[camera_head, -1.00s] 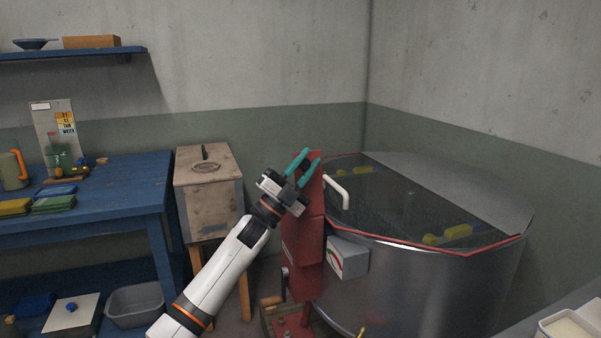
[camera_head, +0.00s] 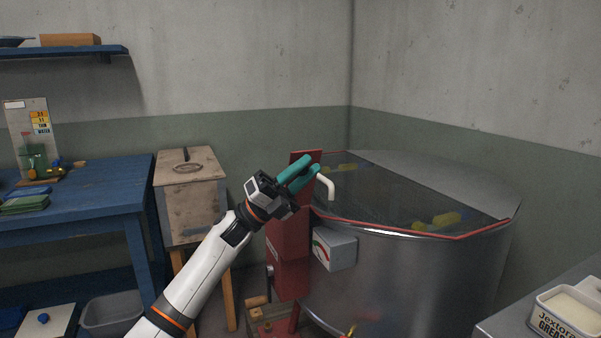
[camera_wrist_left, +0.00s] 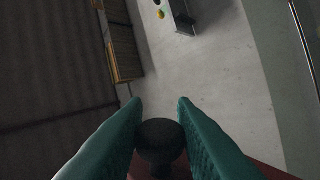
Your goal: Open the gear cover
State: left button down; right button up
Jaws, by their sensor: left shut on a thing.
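The red gear cover (camera_head: 288,238) stands at the left side of a large metal drum. Its upper red edge (camera_head: 303,155) shows behind my left gripper. My left gripper (camera_head: 307,170) is at the top of the cover, with its teal fingers pointing up and right. In the left wrist view its fingers (camera_wrist_left: 160,112) are shut on a dark round knob (camera_wrist_left: 160,143), with red surface below it. The knob is hidden in the head view. I cannot tell whether the cover is lifted. My right gripper is not in view.
The metal drum (camera_head: 420,275) has a clear lid with a red rim. A cream bent handle (camera_head: 327,186) is close right of my fingers. A grey gauge box (camera_head: 335,250) sits below. A wooden box (camera_head: 190,205) and blue table (camera_head: 80,205) stand left. A grease tub (camera_head: 568,312) is at lower right.

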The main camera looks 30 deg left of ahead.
pick_arm(q)
jog(key=c, duration=1.2)
grip_release()
jog(key=v, duration=1.2)
